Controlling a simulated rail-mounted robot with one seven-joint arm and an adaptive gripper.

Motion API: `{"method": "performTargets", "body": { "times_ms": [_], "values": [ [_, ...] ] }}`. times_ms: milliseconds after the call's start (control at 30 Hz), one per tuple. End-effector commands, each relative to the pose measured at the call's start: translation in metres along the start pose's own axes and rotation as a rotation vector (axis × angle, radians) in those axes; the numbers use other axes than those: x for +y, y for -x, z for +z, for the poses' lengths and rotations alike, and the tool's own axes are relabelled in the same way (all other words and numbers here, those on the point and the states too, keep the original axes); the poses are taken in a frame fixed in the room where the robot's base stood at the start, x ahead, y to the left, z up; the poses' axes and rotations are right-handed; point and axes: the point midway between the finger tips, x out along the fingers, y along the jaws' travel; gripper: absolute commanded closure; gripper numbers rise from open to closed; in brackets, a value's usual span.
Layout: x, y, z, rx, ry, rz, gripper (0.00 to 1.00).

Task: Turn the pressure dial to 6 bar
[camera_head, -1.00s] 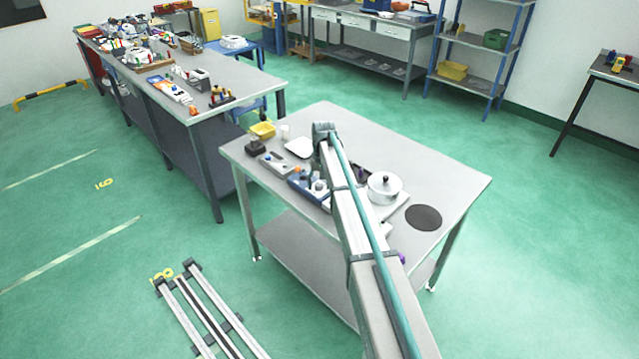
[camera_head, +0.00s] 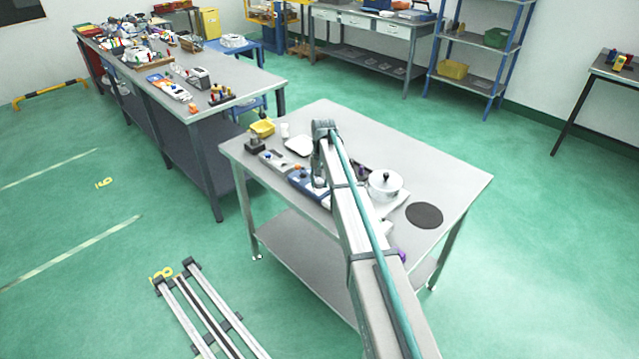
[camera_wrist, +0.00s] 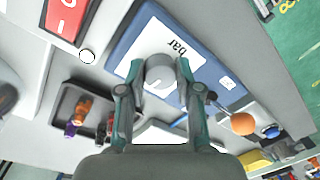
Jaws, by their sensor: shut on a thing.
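The pressure dial is a round light grey knob (camera_wrist: 160,70) on a blue panel (camera_wrist: 207,75) with a white plate marked "bar" in the wrist view. My gripper (camera_wrist: 158,78) is shut on the knob, one finger on each side. The fingers hide part of the scale, and I cannot read the dial's setting. In the head view the blue panel (camera_head: 300,181) lies on the near table, and my gripper (camera_head: 318,182) reaches down onto it; my arm covers part of it.
In the wrist view, a lever with an orange ball (camera_wrist: 242,123) stands close right of my gripper. A red switch (camera_wrist: 67,14) and a dark tray (camera_wrist: 72,93) of small parts lie left. A lidded pot (camera_head: 384,186) and a dark disc (camera_head: 424,216) are on the table (camera_head: 455,180).

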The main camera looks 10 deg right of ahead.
Motion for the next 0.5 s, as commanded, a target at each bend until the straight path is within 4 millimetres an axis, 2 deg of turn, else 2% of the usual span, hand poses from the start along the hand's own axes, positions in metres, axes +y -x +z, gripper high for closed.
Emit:
{"method": "performTargets", "body": {
  "times_ms": [500],
  "values": [
    [-0.0008, -0.0019, 0.0010, 0.026, -0.449, 0.000, 1.00]
  ]
}}
